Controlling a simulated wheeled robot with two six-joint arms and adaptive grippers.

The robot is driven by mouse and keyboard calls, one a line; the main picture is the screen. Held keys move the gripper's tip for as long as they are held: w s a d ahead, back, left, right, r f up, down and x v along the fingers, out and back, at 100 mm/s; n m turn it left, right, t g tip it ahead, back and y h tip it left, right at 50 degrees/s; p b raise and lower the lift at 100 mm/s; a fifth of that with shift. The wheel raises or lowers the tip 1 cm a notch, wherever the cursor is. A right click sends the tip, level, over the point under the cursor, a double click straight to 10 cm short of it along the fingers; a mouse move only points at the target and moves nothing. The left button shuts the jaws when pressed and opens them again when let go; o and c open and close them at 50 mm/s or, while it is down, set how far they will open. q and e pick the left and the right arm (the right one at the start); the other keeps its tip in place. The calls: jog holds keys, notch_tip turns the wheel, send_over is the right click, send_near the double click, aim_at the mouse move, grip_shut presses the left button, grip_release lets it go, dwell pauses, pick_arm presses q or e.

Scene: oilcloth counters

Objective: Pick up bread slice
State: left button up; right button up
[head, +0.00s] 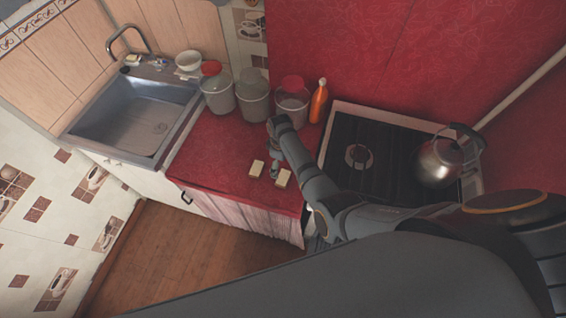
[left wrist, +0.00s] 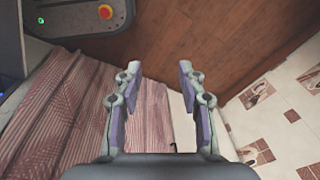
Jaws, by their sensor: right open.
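Two small pale bread slices lie on the red counter in the head view: a left slice (head: 257,168) and a right slice (head: 282,178). My right gripper (head: 274,173) points down at the counter between them, very close to both. It is open. I cannot tell whether it touches either slice. My left gripper (left wrist: 160,76) shows only in the left wrist view, with its fingers spread and nothing between them. No bread shows in that view.
Several lidded jars (head: 252,98) and an orange bottle (head: 318,101) stand at the back of the red counter (head: 215,155). A sink (head: 140,118) is on the left. A stove (head: 385,150) with a kettle (head: 442,162) is on the right. A striped curtain (left wrist: 70,115) hangs near my left gripper.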

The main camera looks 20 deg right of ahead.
aim_at(282, 177)
jog(key=shift+s+a+f+b, duration=0.2)
jog(key=shift+f+b, duration=0.35)
jog(key=shift+b, duration=0.2)
notch_tip(282, 177, down, 3)
jog(key=b, duration=0.2)
jog(key=shift+b, duration=0.4)
jog(key=shift+w+f, duration=0.15)
jog(key=shift+f, duration=0.2)
jog(key=shift+d+f+b, duration=0.1)
jog(key=shift+f+b, duration=0.4)
jog(key=shift+b, duration=0.2)
jog(key=f+b, duration=0.2)
jog(key=b, duration=0.1)
jog(key=f+b, duration=0.1)
jog(key=shift+s+f, duration=0.3)
jog(key=shift+f, duration=0.1)
jog(key=shift+d+f+b, duration=0.1)
jog(key=shift+f+b, duration=0.15)
jog(key=shift+b, duration=0.15)
pick_arm(q)
notch_tip(282, 177, down, 10)
jog(key=s, duration=0.2)
jog(key=shift+a, duration=0.2)
pick_arm(e)
jog(key=shift+w+r, duration=0.1)
jog(key=shift+r, duration=0.1)
jog(key=shift+c, duration=0.4)
